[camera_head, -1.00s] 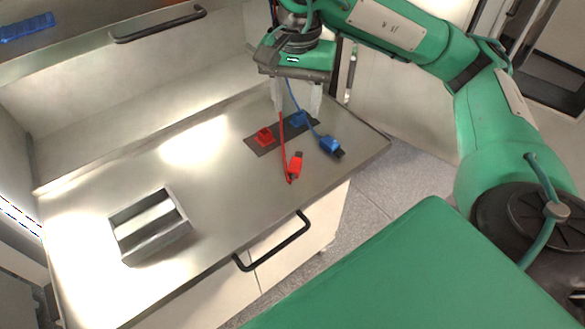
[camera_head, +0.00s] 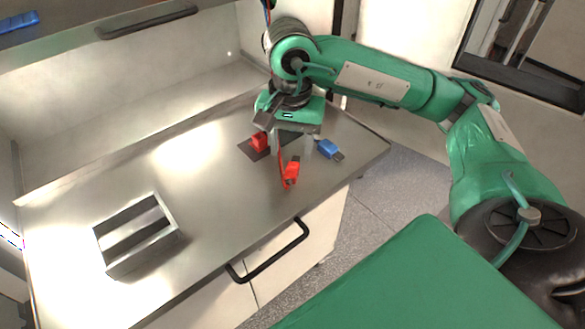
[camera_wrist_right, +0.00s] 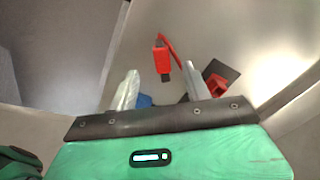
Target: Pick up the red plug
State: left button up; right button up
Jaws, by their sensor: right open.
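The red plug (camera_head: 291,173) lies on the steel worktop (camera_head: 215,190), with its red cable running up from it. In the right wrist view the red plug (camera_wrist_right: 161,58) shows just beyond the fingertips, roughly centred between them. My right gripper (camera_head: 290,154) is open and points down over the worktop, close to the plug; its two pale fingers also show in the right wrist view (camera_wrist_right: 161,76). Nothing is seen held between the fingers. My left gripper is not in view.
A red socket (camera_head: 259,142) sits on a dark plate left of the gripper. A blue plug (camera_head: 329,149) lies to the right. A metal tray (camera_head: 170,251) stands at the front left. A black handle (camera_head: 270,255) is on the cabinet front. The worktop's middle is clear.

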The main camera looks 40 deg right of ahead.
aim_at(290, 173)
notch_tip(290, 173, down, 2)
jog(key=shift+f, duration=0.1)
jog(key=shift+f+p, duration=0.55)
jog(key=shift+p, duration=0.2)
notch_tip(290, 173, down, 3)
jog(key=shift+f+p, duration=0.1)
jog(key=shift+p, duration=0.6)
jog(key=shift+w+f, duration=0.1)
jog(key=shift+f, duration=0.35)
jog(key=shift+c, duration=0.2)
grip_shut()
jog(key=shift+r, duration=0.15)
